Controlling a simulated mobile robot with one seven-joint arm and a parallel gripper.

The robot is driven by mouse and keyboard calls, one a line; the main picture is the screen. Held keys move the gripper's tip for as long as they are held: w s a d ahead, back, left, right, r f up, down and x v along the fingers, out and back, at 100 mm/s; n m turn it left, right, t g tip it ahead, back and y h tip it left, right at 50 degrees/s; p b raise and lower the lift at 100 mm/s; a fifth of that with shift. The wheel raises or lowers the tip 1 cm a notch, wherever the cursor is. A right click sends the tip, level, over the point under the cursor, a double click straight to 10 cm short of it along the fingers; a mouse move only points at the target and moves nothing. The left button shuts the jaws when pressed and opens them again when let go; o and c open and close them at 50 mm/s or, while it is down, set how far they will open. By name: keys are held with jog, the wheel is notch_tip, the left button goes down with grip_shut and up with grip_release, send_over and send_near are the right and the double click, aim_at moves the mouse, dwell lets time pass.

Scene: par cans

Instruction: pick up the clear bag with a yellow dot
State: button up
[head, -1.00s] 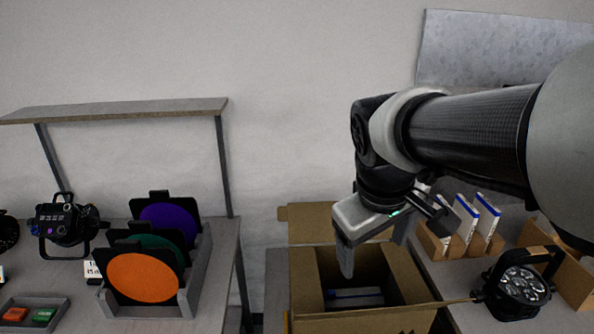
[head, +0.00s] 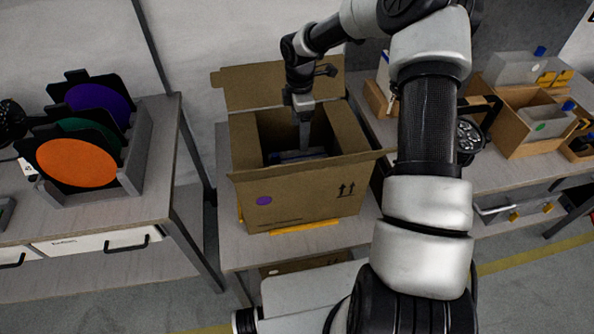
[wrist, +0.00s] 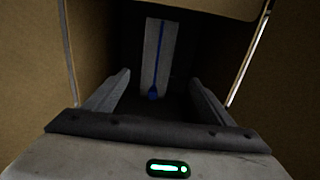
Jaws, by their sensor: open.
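A pale, flat item with a blue stripe (wrist: 150,55) lies inside the cardboard box, ahead of my fingers in the wrist view. It also shows low in the box in the head view (head: 290,156). I cannot tell whether it is the clear bag, and no yellow dot shows on it. My gripper (wrist: 160,84) is open with nothing between its fingers. In the head view my gripper (head: 304,135) points down into the box, above or near the item; the exact gap is unclear.
The open cardboard box (head: 310,198) has walls close around my gripper and a purple dot outside. Right of it, a wooden bin (head: 512,135) holds a clear bag with a green dot (head: 545,122). A rack of coloured discs (head: 140,150) stands left.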

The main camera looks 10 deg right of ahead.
aim_at(298, 157)
notch_tip(298, 157, down, 10)
jog(key=shift+r, duration=0.1)
jog(key=shift+w+a+f, duration=0.1)
jog(key=shift+w+f, duration=0.1)
jog(key=shift+f, duration=1.2)
jog(key=shift+w+f, duration=0.15)
jog(key=shift+f, duration=1.25)
jog(key=c, duration=1.1)
jog(key=shift+r, duration=0.1)
